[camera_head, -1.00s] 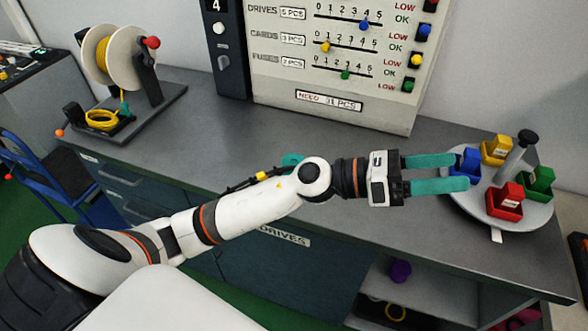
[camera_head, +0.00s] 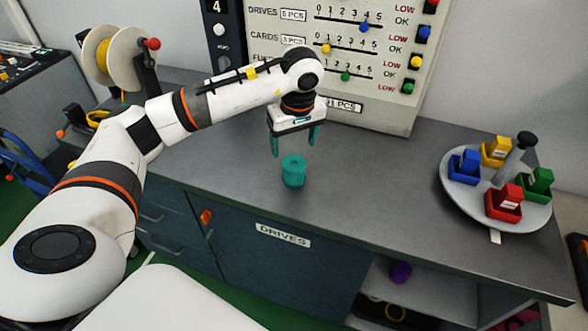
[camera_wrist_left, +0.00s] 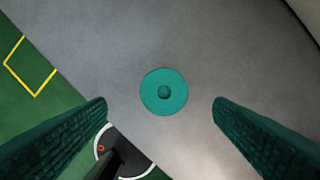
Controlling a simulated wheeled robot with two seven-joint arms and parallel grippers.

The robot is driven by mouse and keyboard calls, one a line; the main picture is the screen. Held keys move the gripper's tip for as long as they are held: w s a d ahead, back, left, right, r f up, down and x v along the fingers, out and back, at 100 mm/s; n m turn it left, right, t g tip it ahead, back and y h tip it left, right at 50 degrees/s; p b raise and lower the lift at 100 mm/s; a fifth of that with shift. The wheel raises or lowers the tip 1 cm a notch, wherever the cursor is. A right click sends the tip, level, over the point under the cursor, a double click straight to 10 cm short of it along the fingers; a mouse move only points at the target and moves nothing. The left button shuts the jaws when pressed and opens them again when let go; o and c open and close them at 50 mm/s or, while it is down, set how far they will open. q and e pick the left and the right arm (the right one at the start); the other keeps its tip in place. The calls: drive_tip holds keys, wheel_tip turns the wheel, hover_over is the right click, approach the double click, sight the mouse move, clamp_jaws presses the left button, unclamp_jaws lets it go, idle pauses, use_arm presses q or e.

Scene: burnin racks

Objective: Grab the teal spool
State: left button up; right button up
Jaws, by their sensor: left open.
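The teal spool (camera_head: 293,171) stands upright on the grey bench top, near its front edge, above the DRIVES door. My right gripper is not in view.
A round turntable (camera_head: 468,197) with blue, yellow, green and red bins stands at the right of the bench. A panel with sliders (camera_head: 392,108) stands at the back. The bench between spool and turntable is clear.

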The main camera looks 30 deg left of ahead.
sight(294, 163)
use_arm(q)
drive_tip(key=f, duration=0.3)
drive_tip(key=f+p, duration=0.1)
drive_tip(key=shift+w+a+f, duration=0.15)
drive_tip(key=shift+a+f, duration=0.1)
drive_tip(key=shift+f, duration=0.05)
drive_tip(key=f, duration=0.1)
drive_tip(key=f+p, duration=0.1)
drive_tip(key=f, duration=0.1)
drive_tip(key=f+p, duration=0.1)
drive_tip(key=f, duration=0.1)
drive_tip(key=shift+w, duration=0.3)
drive_tip(key=shift+a+f, duration=0.1)
drive_tip(key=shift+f, duration=0.05)
drive_tip(key=c, duration=1.1)
